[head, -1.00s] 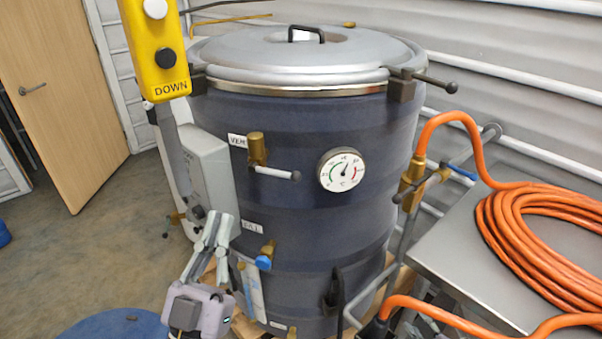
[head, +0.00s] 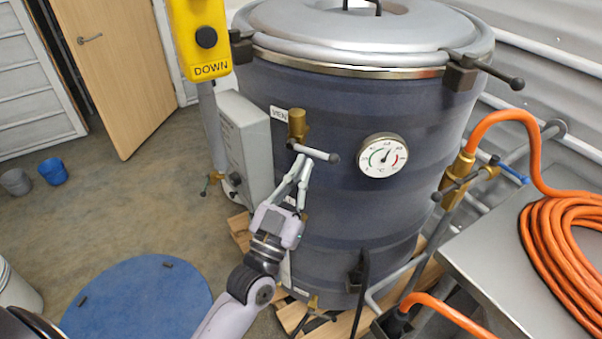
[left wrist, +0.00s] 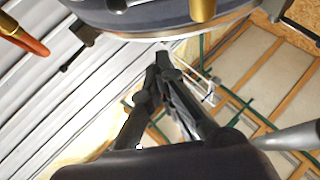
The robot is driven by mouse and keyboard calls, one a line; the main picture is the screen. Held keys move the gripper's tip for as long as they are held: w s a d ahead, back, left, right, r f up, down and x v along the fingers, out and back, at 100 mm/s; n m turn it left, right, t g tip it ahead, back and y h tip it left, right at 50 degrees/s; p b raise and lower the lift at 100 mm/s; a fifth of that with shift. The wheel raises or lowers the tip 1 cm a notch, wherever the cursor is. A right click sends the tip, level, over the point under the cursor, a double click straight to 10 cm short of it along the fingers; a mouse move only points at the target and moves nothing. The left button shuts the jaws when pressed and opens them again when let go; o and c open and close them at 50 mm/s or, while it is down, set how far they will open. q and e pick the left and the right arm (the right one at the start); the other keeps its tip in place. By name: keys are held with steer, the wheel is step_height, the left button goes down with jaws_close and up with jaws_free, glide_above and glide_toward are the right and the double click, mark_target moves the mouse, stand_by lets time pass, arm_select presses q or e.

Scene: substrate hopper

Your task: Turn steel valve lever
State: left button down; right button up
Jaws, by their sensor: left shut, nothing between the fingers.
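The steel valve lever (head: 317,153) is a short pale bar with a dark rounded end. It sticks out to the right from a brass valve (head: 297,126) on the front of the dark blue vessel (head: 345,215). My left gripper (head: 303,160) is shut and empty, fingers pointing up, with its tips just below or at the lever. Whether they touch it I cannot tell. In the left wrist view the fingers (left wrist: 164,72) are together, and a brass part (left wrist: 202,8) shows at the top. My right gripper is not in view.
A round gauge (head: 383,156) sits right of the lever, and a grey box (head: 245,145) left of it. A yellow pendant (head: 200,40) hangs in front at upper left. An orange hose (head: 565,250) lies coiled on a steel table at right. A blue round lid (head: 140,300) is lower left.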

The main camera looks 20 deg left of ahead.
mark_target(315, 152)
arm_select(q)
steer(key=a+p+x, duration=0.1)
steer(key=p+x, duration=0.1)
steer(key=x, duration=0.4)
steer(key=shift+w+d+f, duration=0.15)
steer(key=shift+w+f, duration=0.05)
steer(key=shift+f, duration=0.45)
steer(key=shift+w+d+f, duration=0.15)
steer(key=shift+f, duration=0.5)
steer(key=shift+w+d+f, duration=0.1)
steer(key=shift+w+f, duration=0.1)
steer(key=shift+f, duration=0.5)
steer(key=shift+f+m+h, duration=0.2)
steer(key=shift+m+h, duration=0.2)
steer(key=shift+m, duration=0.3)
